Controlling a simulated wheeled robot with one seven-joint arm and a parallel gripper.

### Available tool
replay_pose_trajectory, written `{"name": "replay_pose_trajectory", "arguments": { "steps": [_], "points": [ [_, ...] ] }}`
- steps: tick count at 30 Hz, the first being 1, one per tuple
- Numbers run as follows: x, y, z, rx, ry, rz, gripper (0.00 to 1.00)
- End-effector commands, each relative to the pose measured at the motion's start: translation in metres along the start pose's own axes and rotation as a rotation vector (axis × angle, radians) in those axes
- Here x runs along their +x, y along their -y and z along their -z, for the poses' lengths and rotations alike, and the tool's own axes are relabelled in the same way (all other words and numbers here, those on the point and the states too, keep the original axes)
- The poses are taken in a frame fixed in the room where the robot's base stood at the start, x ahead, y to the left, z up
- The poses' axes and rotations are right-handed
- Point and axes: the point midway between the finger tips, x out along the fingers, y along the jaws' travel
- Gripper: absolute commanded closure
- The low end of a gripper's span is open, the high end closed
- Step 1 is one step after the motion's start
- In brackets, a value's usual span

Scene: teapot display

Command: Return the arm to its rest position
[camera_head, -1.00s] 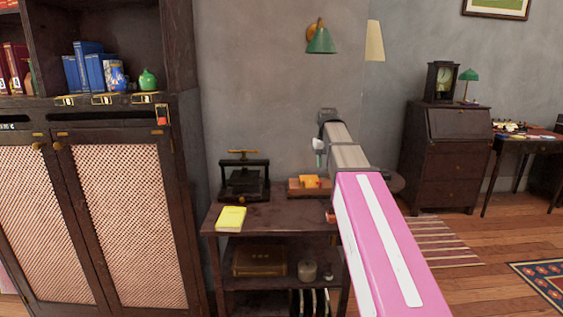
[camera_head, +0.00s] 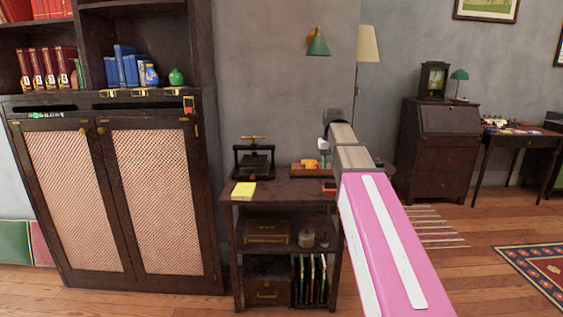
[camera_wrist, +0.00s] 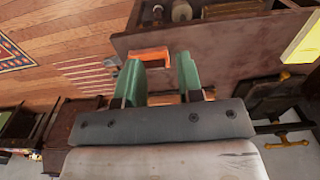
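My arm (camera_head: 385,235), with a pink and white forearm, reaches forward from the lower right in the head view. Its grey wrist end is raised in front of the wall, over the small dark stand (camera_head: 285,190). The fingers are mostly hidden behind the wrist there. In the wrist view my gripper (camera_wrist: 159,62) shows two green finger pads with a clear gap between them. It is open and nothing is held. The stand's top shows beyond the fingers, with an orange-red object (camera_wrist: 150,53) on it near its edge, apart from the pads.
The stand holds a black press (camera_head: 254,162), a yellow pad (camera_head: 244,191) and a tray of orange items (camera_head: 308,170). A tall cabinet (camera_head: 160,205) stands left, with a green pot (camera_head: 176,77) on its shelf. A desk (camera_head: 440,150) stands right. Floor at right is open.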

Motion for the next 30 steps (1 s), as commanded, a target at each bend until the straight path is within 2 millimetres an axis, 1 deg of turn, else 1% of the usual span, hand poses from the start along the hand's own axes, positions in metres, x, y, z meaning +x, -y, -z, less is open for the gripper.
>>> {"name": "replay_pose_trajectory", "arguments": {
  "steps": [2, 11, 17, 20, 23, 26, 30],
  "points": [
    [0.000, 0.000, 0.000, 0.000, 0.000, 0.000, 0.66],
    [0.031, 0.000, -0.008, 0.001, 0.001, 0.000, 0.66],
    [0.061, 0.000, -0.017, 0.002, 0.001, 0.000, 0.66],
    [0.081, 0.000, -0.024, 0.003, 0.002, 0.000, 0.66],
    [0.105, 0.000, -0.034, 0.004, 0.002, 0.000, 0.66],
    [0.137, 0.000, -0.048, 0.005, 0.003, 0.000, 0.66],
    [0.187, 0.000, -0.073, 0.007, 0.003, 0.000, 0.66]
  ]
}}
